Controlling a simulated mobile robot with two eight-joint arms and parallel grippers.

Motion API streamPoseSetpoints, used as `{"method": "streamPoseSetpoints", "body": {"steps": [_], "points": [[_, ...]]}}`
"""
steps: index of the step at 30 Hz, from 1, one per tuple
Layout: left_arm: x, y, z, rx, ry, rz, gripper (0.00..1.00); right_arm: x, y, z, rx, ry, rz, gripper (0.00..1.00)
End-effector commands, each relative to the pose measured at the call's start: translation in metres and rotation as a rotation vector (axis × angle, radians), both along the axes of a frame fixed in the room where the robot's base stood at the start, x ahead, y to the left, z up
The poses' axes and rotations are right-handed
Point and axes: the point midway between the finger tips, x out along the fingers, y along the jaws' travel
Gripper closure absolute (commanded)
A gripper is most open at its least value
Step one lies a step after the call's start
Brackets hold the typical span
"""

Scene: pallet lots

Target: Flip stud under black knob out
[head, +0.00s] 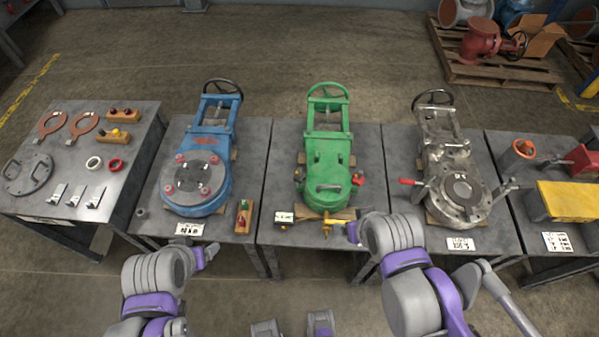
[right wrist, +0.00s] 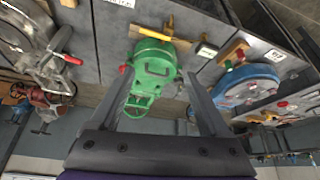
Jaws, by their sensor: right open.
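The green valve (head: 328,150) stands on the middle table with its handwheel at the back. Small knob-like parts sit at its sides: a red one (head: 359,179) at right and a dark one (head: 299,187) at left. They are too small to tell whether a stud lies under the dark one. The green valve also shows between my fingers in the right wrist view (right wrist: 152,62). My right gripper (head: 353,232) is open and empty, in front of that table's edge. My left gripper (head: 207,256) is in front of the blue valve's table; its jaws are too small to read.
A blue valve (head: 198,165) stands at left and a bare-metal valve (head: 455,175) with a red handle at right. A yellow tool (head: 327,228) lies at the middle table's front edge. A wooden block (head: 243,217) with coloured knobs sits beside the blue valve.

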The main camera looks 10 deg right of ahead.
Motion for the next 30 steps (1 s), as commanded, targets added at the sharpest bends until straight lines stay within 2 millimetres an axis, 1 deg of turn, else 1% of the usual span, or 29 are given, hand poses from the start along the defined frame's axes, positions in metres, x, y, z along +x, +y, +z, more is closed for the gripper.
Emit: {"method": "streamPoseSetpoints", "body": {"steps": [1, 4, 7, 11, 12, 13, 20, 24, 27, 30], "points": [[0.0, 0.0, 0.0, 0.0, 0.0, 0.0, 0.2, 0.0, 0.0, 0.0, 0.0, 0.0, 0.0, 0.29], [0.0, 0.0, -0.001, 0.0, 0.0, 0.0, 0.2, 0.003, 0.0, 0.001, 0.007, 0.007, -0.007, 0.47], [-0.001, 0.0, -0.003, 0.0, 0.001, 0.0, 0.2, 0.013, 0.0, 0.006, 0.028, 0.027, -0.024, 0.65], [-0.002, 0.0, -0.006, 0.0, 0.004, 0.0, 0.2, 0.038, 0.001, 0.013, 0.078, 0.076, -0.065, 0.88], [-0.002, 0.0, -0.008, 0.0, 0.004, 0.0, 0.2, 0.048, 0.001, 0.015, 0.097, 0.094, -0.08, 0.96], [-0.003, 0.0, -0.009, 0.0, 0.005, 0.0, 0.2, 0.055, 0.001, 0.016, 0.112, 0.109, -0.091, 1.0], [-0.005, 0.0, -0.016, 0.0, 0.009, 0.0, 0.2, 0.115, -0.001, 0.015, 0.231, 0.214, -0.174, 1.0], [-0.006, 0.0, -0.02, 0.0, 0.011, 0.0, 0.2, 0.152, -0.005, 0.007, 0.303, 0.275, -0.217, 1.0], [-0.006, 0.0, -0.023, 0.0, 0.012, 0.0, 0.2, 0.175, -0.008, -0.001, 0.349, 0.315, -0.242, 1.0], [-0.007, 0.0, -0.025, 0.0, 0.013, 0.0, 0.2, 0.193, -0.012, -0.009, 0.387, 0.346, -0.262, 1.0]]}}
